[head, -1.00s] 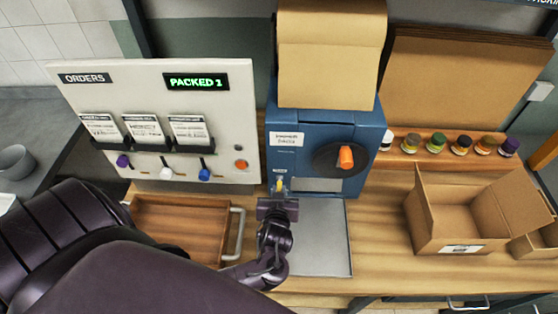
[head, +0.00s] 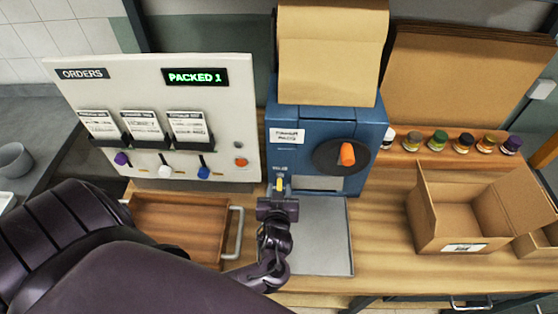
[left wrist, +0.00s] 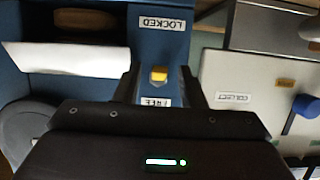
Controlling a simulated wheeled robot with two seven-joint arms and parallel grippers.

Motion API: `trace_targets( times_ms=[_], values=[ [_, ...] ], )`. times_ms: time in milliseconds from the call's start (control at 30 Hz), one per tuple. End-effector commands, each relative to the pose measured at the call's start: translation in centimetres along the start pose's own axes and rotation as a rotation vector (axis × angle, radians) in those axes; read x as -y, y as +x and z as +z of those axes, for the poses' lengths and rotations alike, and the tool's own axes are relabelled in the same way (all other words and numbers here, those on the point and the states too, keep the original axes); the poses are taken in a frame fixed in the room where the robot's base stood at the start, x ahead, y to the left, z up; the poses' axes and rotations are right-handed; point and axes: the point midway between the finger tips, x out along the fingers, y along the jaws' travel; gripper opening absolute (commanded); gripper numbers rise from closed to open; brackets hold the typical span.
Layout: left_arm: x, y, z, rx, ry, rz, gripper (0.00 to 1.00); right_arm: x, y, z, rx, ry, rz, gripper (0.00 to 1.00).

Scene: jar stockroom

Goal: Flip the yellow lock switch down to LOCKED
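The yellow lock switch (head: 280,184) is on the front of the blue machine (head: 290,117), low at its left side. In the left wrist view, which is upside down, the switch (left wrist: 158,75) lies between the LOCKED label (left wrist: 162,23) and the FREE label (left wrist: 155,102), closer to FREE. My left gripper (left wrist: 160,85) is open, with one finger on each side of the switch and a gap to each. In the head view the left gripper (head: 279,193) is right in front of the switch. My right gripper is not in view.
An orange knob on a black dial (head: 347,154) is right of the switch. A grey tray (head: 325,240) lies below. An order panel (head: 75,100) with coloured levers stands at left. A wooden drawer (head: 180,205), an open carton (head: 440,228) and several small jars (head: 438,141) are around.

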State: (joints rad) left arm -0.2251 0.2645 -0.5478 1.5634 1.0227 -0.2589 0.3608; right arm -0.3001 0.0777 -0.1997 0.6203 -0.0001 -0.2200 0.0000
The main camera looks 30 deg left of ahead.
Motion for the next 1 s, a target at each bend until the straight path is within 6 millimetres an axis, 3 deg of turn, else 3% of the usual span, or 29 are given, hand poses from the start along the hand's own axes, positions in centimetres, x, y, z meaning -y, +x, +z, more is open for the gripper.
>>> trace_targets(
  times_ms=[267, 500, 700, 1000],
  values=[
    [-0.1, -0.9, 0.2, 0.002, -0.001, 0.003, 0.36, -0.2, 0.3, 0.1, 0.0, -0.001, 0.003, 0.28],
    [0.0, -5.0, 0.3, 0.003, -0.003, 0.001, 0.36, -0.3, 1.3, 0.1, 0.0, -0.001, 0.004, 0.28],
    [0.0, -7.3, 0.1, 0.001, -0.001, 0.001, 0.36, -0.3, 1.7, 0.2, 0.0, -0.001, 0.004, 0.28],
    [0.0, -7.8, 0.0, 0.0, 0.0, 0.0, 0.36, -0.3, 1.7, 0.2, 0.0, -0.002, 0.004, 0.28]
  ],
)
